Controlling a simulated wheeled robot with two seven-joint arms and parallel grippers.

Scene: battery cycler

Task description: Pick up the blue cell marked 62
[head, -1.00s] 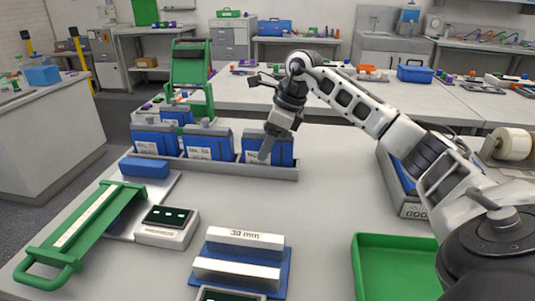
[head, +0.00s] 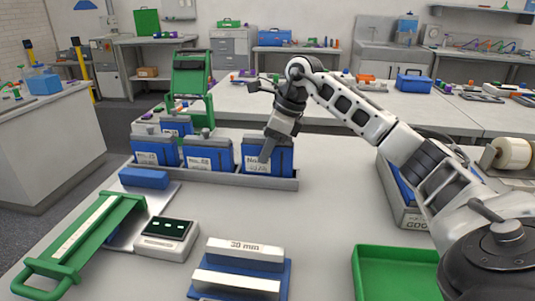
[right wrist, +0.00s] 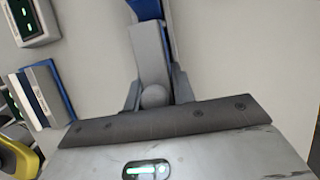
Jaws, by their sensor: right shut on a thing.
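Several blue cells with grey tops and white labels are in the head view. Three stand upright in a row in a long grey tray (head: 230,178). The left cell (head: 155,147) reads No. 15; the middle cell (head: 208,150) has a label too small to be sure of. The right cell (head: 281,160) has a label starting No. 6, the rest hidden by a finger. My right gripper (head: 267,150) is at this right cell and shut on it, one finger down its front. In the right wrist view, blue (right wrist: 145,8) shows beyond the grey fingers. My left gripper is not in view.
A further blue cell (head: 176,124) stands behind the row by a green stand (head: 192,85). In front are a display unit (head: 166,238), a green-handled frame (head: 85,240), a 30 mm block (head: 243,252) and a green tray (head: 395,275). The table's middle right is clear.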

